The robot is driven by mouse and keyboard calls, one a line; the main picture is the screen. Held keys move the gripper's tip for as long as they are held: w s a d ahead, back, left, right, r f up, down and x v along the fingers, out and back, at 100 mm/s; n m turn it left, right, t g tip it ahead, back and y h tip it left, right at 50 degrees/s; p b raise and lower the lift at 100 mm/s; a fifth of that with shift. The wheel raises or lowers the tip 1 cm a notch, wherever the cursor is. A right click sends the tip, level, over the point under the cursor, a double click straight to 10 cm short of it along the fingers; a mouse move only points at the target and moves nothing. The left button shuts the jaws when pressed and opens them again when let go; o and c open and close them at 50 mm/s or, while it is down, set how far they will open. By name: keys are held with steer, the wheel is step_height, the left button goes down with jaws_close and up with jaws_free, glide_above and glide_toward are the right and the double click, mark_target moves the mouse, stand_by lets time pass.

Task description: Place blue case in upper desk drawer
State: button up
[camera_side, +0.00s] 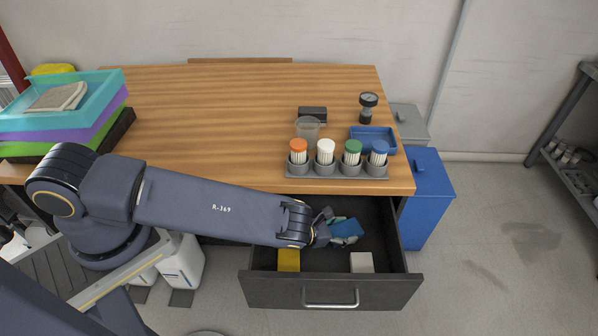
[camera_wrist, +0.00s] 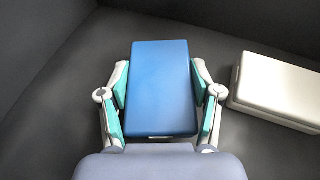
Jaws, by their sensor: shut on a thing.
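The blue case (camera_side: 346,228) is inside the open upper desk drawer (camera_side: 330,291). In the wrist view the blue case (camera_wrist: 160,88) lies between the two teal-padded fingers of my gripper (camera_wrist: 160,98), which are shut on its sides. My gripper (camera_side: 338,222) reaches into the drawer from the left in the side view. The drawer floor shows dark around the case. I cannot tell whether the case touches the floor.
A white case (camera_side: 361,262) lies in the drawer, right of the blue case in the wrist view. A yellow case (camera_side: 289,260) lies near the drawer front. On the desk (camera_side: 230,110) above stand a rack of capped tubes (camera_side: 336,171) and a blue tray (camera_side: 372,139).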

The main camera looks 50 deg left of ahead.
mark_target(349, 229)
steer(key=shift+f, duration=0.2)
steer(key=o, duration=1.3)
steer(key=shift+f, duration=0.1)
steer(key=shift+r, duration=0.2)
steer(key=s+r, duration=0.1)
steer(key=s+a+r, duration=0.1)
steer(key=shift+s+r, duration=0.1)
steer(key=shift+s, duration=0.2)
step_height(349, 229, up, 5)
steer(key=shift+f, duration=0.2)
steer(key=shift+r, duration=0.65)
